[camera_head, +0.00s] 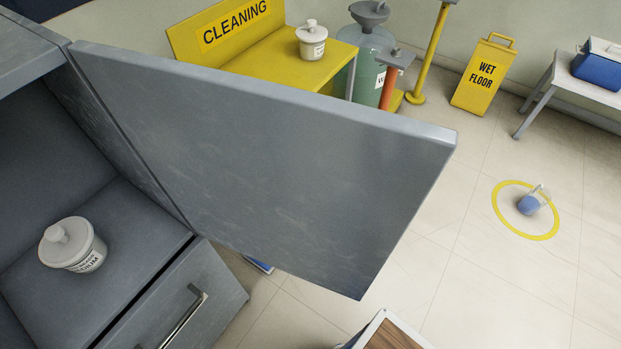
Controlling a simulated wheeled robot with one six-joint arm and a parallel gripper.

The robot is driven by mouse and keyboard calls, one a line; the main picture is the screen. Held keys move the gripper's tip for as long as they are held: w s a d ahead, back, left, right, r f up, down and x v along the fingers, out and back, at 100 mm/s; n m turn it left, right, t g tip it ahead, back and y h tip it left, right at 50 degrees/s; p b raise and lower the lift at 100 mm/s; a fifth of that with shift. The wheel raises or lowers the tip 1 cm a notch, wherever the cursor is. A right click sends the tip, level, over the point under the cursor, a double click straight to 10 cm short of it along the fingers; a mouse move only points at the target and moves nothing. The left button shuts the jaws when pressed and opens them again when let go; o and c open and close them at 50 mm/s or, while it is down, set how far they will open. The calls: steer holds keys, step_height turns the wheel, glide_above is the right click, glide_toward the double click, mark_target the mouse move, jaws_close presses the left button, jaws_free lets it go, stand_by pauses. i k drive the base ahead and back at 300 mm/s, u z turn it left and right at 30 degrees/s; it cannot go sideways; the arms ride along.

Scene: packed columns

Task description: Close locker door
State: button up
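The grey locker door (265,165) stands wide open, swung out from the locker across the middle of the view. It is hinged along its left edge to the locker's upright side. The grey locker (28,118) fills the left side, and its inside is exposed. A white lidded tub (72,246) stands upright on the locker's inner floor. My gripper is not in view. The door's other face and any handle on it are hidden.
Below the locker opening is a grey drawer front with a metal handle (180,318). Behind the door stand a yellow cleaning bench (290,78), a green tank (368,65) and a yellow wet floor sign (484,77). A blue item (531,203) lies within a yellow floor ring. Tiled floor right of the door is mostly clear.

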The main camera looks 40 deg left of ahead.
mark_target(317, 189)
steer(key=i, duration=3.45)
steer(key=u, duration=5.1)
